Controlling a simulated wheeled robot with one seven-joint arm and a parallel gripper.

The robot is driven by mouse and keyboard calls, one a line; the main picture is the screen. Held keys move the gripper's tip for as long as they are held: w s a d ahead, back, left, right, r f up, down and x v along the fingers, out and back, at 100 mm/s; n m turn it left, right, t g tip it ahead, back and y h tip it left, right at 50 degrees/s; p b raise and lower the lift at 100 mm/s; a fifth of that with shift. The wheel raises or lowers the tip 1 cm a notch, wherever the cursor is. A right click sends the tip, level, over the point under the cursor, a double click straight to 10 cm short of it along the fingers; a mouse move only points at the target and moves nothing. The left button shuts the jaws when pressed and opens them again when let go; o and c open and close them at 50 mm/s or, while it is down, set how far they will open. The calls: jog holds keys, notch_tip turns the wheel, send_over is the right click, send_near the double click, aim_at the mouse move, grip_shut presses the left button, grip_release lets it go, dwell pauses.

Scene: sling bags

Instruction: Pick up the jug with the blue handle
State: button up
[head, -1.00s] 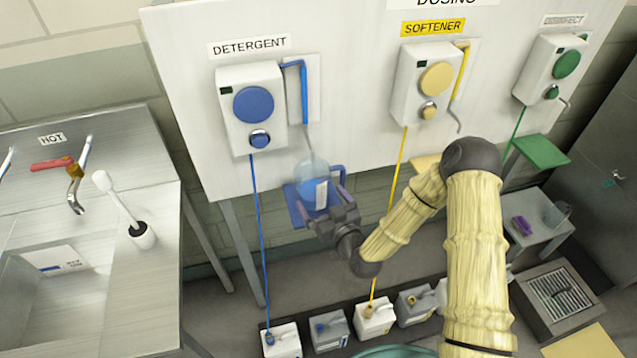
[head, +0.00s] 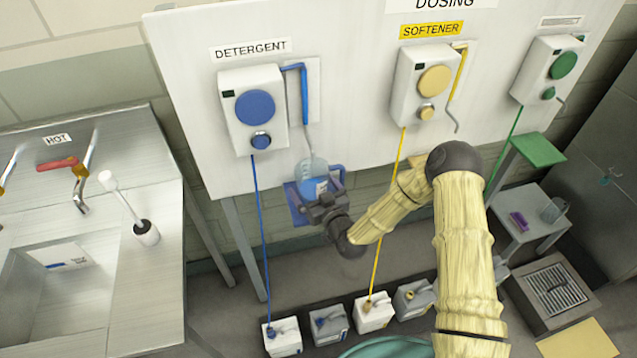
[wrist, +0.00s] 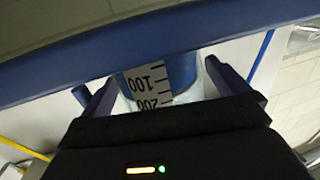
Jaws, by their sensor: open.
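The jug (head: 311,176) is clear with blue liquid inside and a white scale strip. It stands on a blue shelf (head: 295,213) under the detergent dispenser. Blue handle parts (head: 338,172) show at its right side in the head view. My gripper (head: 321,192) is open and close in front of the jug. In the wrist view my gripper (wrist: 160,88) has one finger on each side of the jug (wrist: 182,72), whose scale reads upside down. A blue bar (wrist: 130,50) crosses that view; I cannot tell if it is handle or shelf edge. Finger contact is unclear.
The detergent dispenser (head: 253,108) and its spout hang just above the jug. A softener dispenser (head: 428,85) and a green one (head: 550,70) are to the right. Several canisters (head: 330,325) stand below. A steel sink (head: 65,265) is at left.

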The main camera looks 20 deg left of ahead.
dwell(0.3)
jog(key=c, duration=1.3)
jog(key=shift+c, duration=0.2)
jog(key=shift+r, duration=0.15)
jog(key=shift+r+b, duration=0.5)
jog(key=f+v, duration=0.1)
jog(key=v, duration=1.7)
jog(key=shift+p, duration=0.4)
jog(key=shift+r, duration=0.15)
